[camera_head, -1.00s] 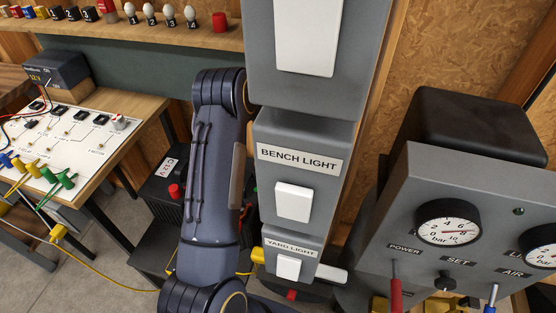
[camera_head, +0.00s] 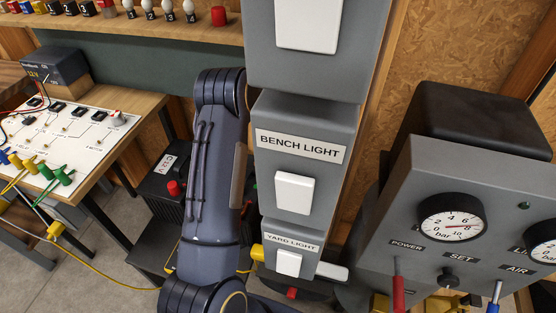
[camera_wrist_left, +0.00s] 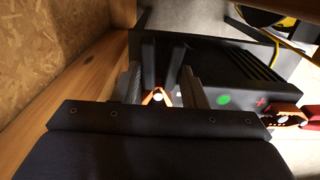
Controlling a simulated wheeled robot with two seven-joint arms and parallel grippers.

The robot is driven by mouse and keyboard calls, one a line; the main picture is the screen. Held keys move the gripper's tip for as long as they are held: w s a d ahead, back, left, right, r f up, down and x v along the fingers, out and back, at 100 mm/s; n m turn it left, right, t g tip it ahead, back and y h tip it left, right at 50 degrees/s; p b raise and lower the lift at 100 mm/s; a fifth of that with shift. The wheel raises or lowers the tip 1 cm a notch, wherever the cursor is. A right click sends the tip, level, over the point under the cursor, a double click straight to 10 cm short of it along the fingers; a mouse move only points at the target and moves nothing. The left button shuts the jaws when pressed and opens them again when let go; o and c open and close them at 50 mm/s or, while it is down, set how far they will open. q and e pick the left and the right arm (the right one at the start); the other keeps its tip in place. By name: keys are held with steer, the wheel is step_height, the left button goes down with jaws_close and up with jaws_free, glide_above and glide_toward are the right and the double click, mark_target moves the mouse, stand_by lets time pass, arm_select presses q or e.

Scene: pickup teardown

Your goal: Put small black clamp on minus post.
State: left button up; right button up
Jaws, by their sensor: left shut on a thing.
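My left gripper (camera_wrist_left: 160,85) is shut on the small black clamp in the left wrist view. The clamp's dark handles (camera_wrist_left: 176,62) stand between the two grey fingers. Its orange jaws (camera_wrist_left: 148,98) are at a small bright round post end (camera_wrist_left: 158,97), seemingly the minus post, beside a black box (camera_wrist_left: 215,70). I cannot tell whether the jaws are closed around it. In the head view, my left arm's grey links cover the gripper and clamp. My right gripper is not in view.
A red clamp (camera_wrist_left: 290,118) with orange jaws sits by the red plus mark (camera_wrist_left: 262,102). A wooden beam (camera_wrist_left: 80,80) runs close left of my gripper. In the head view, the switch column (camera_head: 335,115) stands right beside my arm; a gauge panel (camera_head: 425,170) is further right.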

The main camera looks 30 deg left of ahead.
arm_select(q)
steer(key=o, duration=1.1)
steer(key=shift+r, duration=0.1)
step_height(320, 180, up, 8)
steer(key=shift+f, duration=0.2)
